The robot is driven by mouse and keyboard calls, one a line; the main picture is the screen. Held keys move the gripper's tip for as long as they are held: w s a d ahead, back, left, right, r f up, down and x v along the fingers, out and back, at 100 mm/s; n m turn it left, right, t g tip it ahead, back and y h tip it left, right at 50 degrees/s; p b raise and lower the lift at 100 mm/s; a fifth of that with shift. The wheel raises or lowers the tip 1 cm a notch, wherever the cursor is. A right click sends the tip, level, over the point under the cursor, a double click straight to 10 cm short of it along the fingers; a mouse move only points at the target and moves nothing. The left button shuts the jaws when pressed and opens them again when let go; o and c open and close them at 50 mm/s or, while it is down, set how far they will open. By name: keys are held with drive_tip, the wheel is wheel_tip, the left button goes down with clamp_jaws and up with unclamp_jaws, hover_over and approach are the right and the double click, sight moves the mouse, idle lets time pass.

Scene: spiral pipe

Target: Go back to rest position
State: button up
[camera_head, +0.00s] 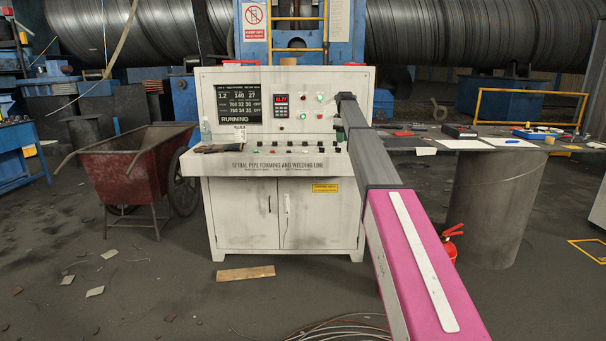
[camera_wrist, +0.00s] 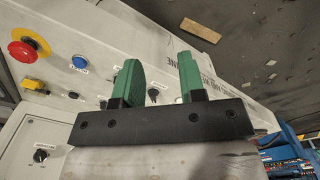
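The white control console (camera_head: 285,198) stands in the middle of the head view, with an upright panel and a sloped desk of buttons and knobs. My arm reaches forward to the right side of the console. My gripper is mostly hidden behind the arm there. In the wrist view my gripper (camera_wrist: 160,78) shows two green fingers with a clear gap between them and nothing held. The fingers are over the button desk. A black knob (camera_wrist: 153,93) shows between them; whether they touch the desk cannot be told.
A red emergency stop (camera_wrist: 30,46) and blue button (camera_wrist: 80,62) lie left of the fingers. A red wheelbarrow (camera_head: 132,168) stands left of the console. A table (camera_head: 463,144) with tools and a fire extinguisher (camera_head: 451,241) are on the right. A wooden plank (camera_head: 246,273) lies on the floor.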

drive_tip(key=s+f+m, duration=0.6)
drive_tip(key=s+f, duration=2.9)
drive_tip(key=s, duration=0.3)
drive_tip(key=s+f+m, duration=0.1)
drive_tip(key=s+f, duration=0.2)
drive_tip(key=s, duration=0.6)
drive_tip(key=s+f+m, duration=0.2)
drive_tip(key=s+f, duration=0.2)
drive_tip(key=s, duration=0.5)
drive_tip(key=shift+d, duration=0.1)
